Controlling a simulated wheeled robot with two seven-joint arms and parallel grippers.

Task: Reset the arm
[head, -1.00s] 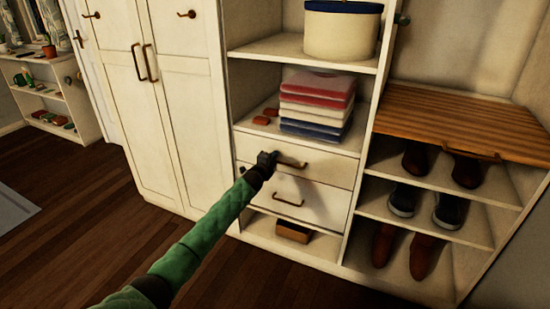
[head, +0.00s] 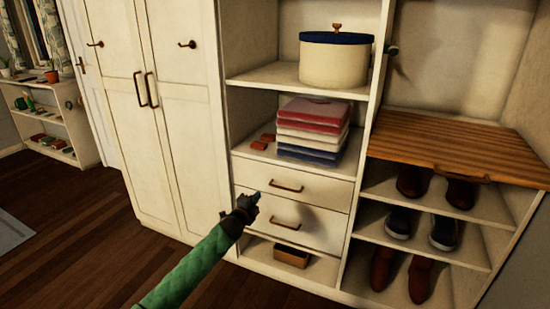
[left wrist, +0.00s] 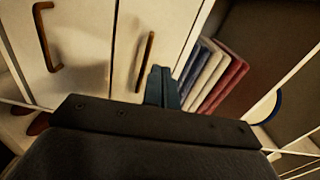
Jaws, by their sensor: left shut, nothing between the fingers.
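My left gripper (head: 254,197) has a green sleeve-like arm coming from the lower left. It is in front of the two white drawers in the head view, with its fingers together and nothing between them. The upper drawer (head: 320,190) and lower drawer (head: 312,220) look closed, each with a bronze handle. The left wrist view shows the shut fingers (left wrist: 163,88) in front of the drawer fronts, with a drawer handle (left wrist: 146,60) just beyond. I cannot tell the exact gap to the drawers. My right gripper is not in view.
Folded clothes (head: 312,130) lie on the shelf above the drawers. A round box (head: 334,62) with a blue lid stands higher. Shoes (head: 401,222) fill shelves at right under a wooden slatted board (head: 455,146). Dark floor (head: 90,240) is open at left.

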